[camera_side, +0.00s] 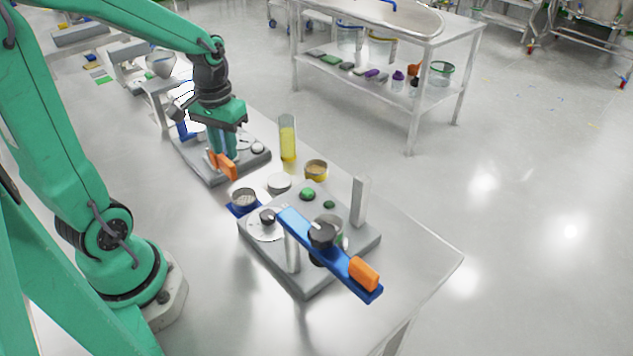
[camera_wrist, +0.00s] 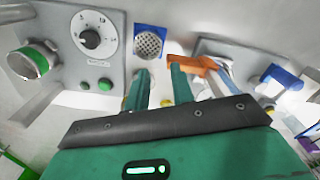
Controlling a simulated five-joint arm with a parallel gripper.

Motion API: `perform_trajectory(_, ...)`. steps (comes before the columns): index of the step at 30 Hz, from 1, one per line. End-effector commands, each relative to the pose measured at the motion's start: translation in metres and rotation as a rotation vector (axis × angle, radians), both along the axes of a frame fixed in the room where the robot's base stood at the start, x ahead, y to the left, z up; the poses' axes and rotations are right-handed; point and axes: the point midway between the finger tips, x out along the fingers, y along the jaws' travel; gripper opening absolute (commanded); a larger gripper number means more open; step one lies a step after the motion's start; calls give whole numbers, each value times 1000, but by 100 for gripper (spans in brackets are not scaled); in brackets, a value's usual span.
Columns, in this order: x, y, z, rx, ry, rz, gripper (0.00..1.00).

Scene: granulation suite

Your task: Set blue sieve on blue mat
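The round sieve (camera_side: 244,195) with a grey mesh sits on the blue mat (camera_side: 238,210), left of the front device. The wrist view shows the sieve (camera_wrist: 149,44) within the square blue mat (camera_wrist: 138,29), top centre. The sieve's rim colour is hard to tell. My gripper (camera_side: 224,152) is above the rear device, behind and left of the sieve, apart from it. In the wrist view its two green fingers (camera_wrist: 158,75) stand apart with nothing held between them.
The rear device's orange handle (camera_side: 222,164) is close by my fingers. The front device (camera_side: 310,277) carries a blue lever (camera_side: 345,267) and a pale post (camera_side: 359,202). A yellow-filled cylinder (camera_side: 288,142), a yellow-rimmed dish (camera_side: 316,169) and a white disc (camera_side: 279,183) stand between. The table's right end is clear.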

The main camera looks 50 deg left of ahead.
Motion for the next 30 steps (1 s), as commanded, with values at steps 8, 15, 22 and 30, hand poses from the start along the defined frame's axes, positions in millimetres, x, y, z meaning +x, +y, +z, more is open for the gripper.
perform_trajectory(8,-1,-13,16,19,-54,-46,24)
perform_trajectory(15,-9,-41,48,53,-178,-149,24)
perform_trajectory(22,-25,-70,78,81,-318,-263,24)
perform_trajectory(30,-44,-93,100,96,-448,-366,24)
